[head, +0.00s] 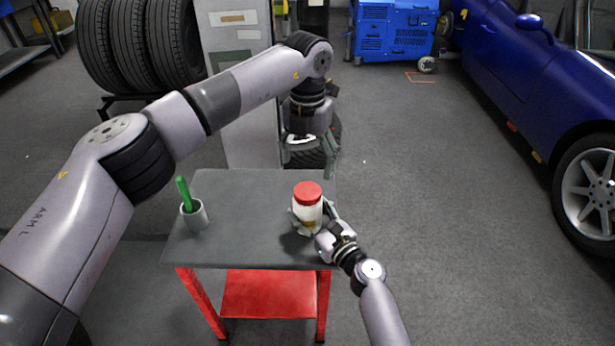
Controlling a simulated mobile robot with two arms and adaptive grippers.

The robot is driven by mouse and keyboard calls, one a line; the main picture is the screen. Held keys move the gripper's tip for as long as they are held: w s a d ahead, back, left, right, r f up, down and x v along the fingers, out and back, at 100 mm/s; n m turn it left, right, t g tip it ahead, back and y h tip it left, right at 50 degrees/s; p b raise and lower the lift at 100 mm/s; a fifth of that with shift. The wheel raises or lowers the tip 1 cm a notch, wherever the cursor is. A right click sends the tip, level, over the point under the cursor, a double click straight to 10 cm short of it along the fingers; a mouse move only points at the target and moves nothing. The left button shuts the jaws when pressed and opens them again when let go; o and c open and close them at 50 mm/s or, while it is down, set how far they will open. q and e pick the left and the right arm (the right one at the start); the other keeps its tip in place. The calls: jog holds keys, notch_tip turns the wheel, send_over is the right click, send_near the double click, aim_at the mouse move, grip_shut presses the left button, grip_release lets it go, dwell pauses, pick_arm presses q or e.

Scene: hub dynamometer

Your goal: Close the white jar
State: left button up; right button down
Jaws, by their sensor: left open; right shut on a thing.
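The white jar (307,213) stands upright near the right side of the grey-topped table, with a red lid (307,192) on its top. I cannot tell whether the lid is screwed tight. My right gripper (306,222) is shut on the jar's lower body, coming from the front right, and its fingers partly cover the jar. My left gripper (311,160) is open and empty, pointing down beyond the table's back right corner. It is behind and above the jar, apart from the lid.
The table (232,205) has a grey top and a red lower shelf (268,294). A light cup (194,215) holding a green-handled tool (184,193) stands at its left. The middle of the top is clear. A blue car (530,75) stands at the right, tyres (140,45) at the back left.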

pick_arm(q)
notch_tip(320, 180, up, 4)
jog(key=shift+f, duration=0.1)
pick_arm(e)
jog(key=shift+c, duration=2.3)
grip_release()
jog(key=v, duration=1.2)
pick_arm(q)
jog(key=shift+f, duration=0.1)
